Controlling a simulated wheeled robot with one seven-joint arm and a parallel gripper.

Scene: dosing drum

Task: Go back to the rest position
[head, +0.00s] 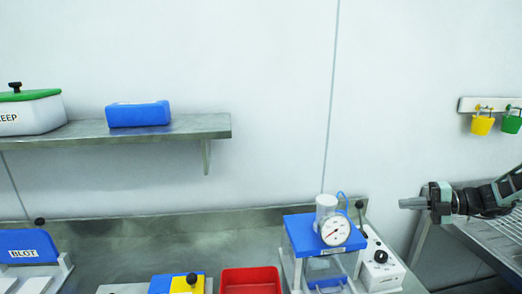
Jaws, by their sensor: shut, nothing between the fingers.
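My gripper (412,203) is at the right side of the head view, with its fingers pointing left. The fingers are shut together with nothing between them. It is in the air, to the right of a blue-lidded box with a round dial gauge (335,232) and apart from it. My arm reaches in from the right edge.
A white device with a black knob (381,257) stands below the gripper. A red tray (250,281) and a blue-yellow block (178,284) sit at the front. A wall shelf (218,124) holds a blue box (138,114). A slatted metal surface (490,238) lies right.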

